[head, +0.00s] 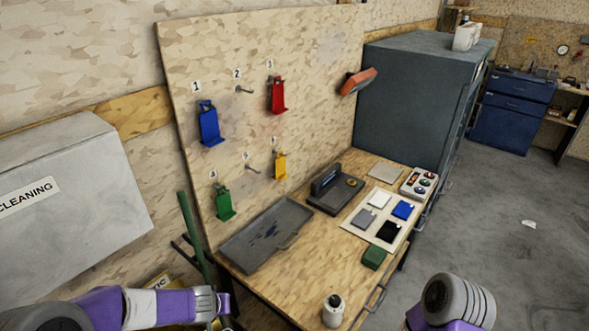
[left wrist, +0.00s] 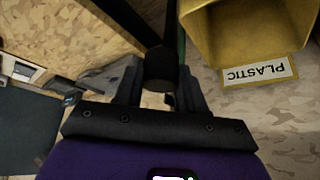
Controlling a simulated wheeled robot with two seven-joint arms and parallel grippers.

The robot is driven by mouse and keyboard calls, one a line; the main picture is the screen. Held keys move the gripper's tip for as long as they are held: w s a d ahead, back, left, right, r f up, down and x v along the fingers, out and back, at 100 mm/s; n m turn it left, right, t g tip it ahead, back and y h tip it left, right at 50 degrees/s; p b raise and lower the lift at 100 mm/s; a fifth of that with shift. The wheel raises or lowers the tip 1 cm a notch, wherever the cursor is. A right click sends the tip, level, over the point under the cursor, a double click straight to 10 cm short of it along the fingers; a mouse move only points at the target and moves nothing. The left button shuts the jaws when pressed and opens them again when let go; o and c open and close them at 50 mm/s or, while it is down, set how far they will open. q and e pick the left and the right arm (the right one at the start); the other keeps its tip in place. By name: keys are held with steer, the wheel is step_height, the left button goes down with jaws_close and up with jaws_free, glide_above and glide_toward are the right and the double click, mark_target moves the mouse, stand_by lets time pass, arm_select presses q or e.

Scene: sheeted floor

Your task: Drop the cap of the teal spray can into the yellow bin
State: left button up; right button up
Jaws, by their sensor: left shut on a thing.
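My left gripper (left wrist: 160,72) is shut on a dark, short cylinder, which looks like the cap (left wrist: 160,68), held between its two fingertips. The yellow bin (left wrist: 232,38) is at the upper right of the left wrist view, with an upside-down PLASTIC label. The gripper and cap are beside the bin's mouth, apart from it in the picture. In the head view only a bit of the yellow bin (head: 158,284) shows behind my left arm at the lower left. I do not see a clearly teal spray can. My right gripper is out of view; only part of that arm shows.
A wooden workbench (head: 290,290) carries a tray (head: 262,240), a white sample board (head: 360,218), a green block (head: 374,257) and a white bottle (head: 333,309). A green pole (head: 195,235) stands close to my left arm. A grey CLEANING cabinet (head: 75,215) hangs at left.

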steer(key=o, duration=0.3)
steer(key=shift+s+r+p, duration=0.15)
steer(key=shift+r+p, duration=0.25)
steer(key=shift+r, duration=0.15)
arm_select(q)
steer(key=w+a+f+n+y, duration=0.1)
steer(key=a+n, duration=0.2)
steer(key=a, duration=0.7)
steer(key=w+a+f+n+y, duration=0.1)
steer(key=a+n+y, duration=0.15)
steer(key=a, duration=0.65)
step_height(320, 180, down, 6)
steer(key=b, duration=0.3)
steer(key=shift+a+g+h, duration=0.35)
steer(key=shift+g, duration=0.05)
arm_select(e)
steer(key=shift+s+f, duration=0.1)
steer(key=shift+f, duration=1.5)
arm_select(q)
steer(key=o, duration=1.2)
steer(key=shift+o, duration=0.2)
steer(key=shift+r, duration=0.1)
steer(key=v, duration=0.7)
steer(key=shift+r+p, duration=0.25)
steer(key=shift+p, duration=0.05)
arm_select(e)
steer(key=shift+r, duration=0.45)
